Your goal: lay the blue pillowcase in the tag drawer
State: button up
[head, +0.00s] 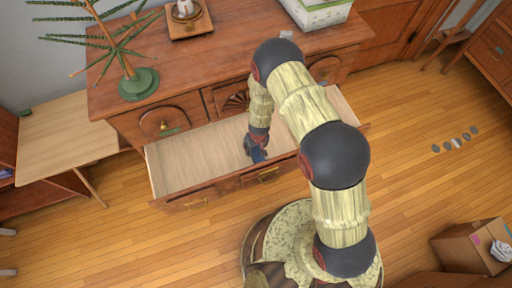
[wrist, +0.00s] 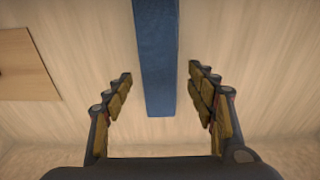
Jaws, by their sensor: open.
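The blue pillowcase (wrist: 158,60) is a narrow, flat-sided strip lying on the pale wooden floor of the open drawer (head: 200,155). In the wrist view it runs from the top edge down between my fingers. In the head view only a small blue patch (head: 258,155) of it shows beside my gripper (head: 255,146). My gripper is open inside the drawer. In the wrist view its fingers (wrist: 160,74) stand apart on both sides of the pillowcase, with a gap on each side. My arm hides part of the drawer.
The drawer belongs to a wooden dresser (head: 230,65). A spiky green plant (head: 138,85), a small tray (head: 188,22) and a white box (head: 318,12) stand on top. A flat wooden piece (wrist: 25,65) shows at left in the wrist view. A cardboard box (head: 468,245) sits on the floor.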

notch_tip(320, 180, up, 13)
jog(key=p, duration=1.1)
dwell(0.7)
jog(key=w+d+r+m+t+y, duration=0.1)
jog(key=w+d+r, duration=0.1)
jog(key=r, duration=1.6)
jog(key=w+d+r+t, duration=0.1)
jog(key=w+d+r, duration=0.1)
jog(key=r, duration=1.6)
jog(key=s+d+r+m+t+b, duration=0.1)
jog(key=s+d+r, duration=0.2)
jog(key=s+r, duration=0.3)
jog(key=s+d+r, duration=0.2)
jog(key=s+r, duration=0.3)
jog(key=r, duration=0.4)
jog(key=s+d+r, duration=0.2)
jog(key=s+r, duration=0.1)
jog(key=s, duration=0.4)
jog(key=s+d+r+m+t+h+b, duration=0.1)
jog(key=s+d+r, duration=0.2)
jog(key=s, duration=0.4)
jog(key=shift+d, duration=0.25)
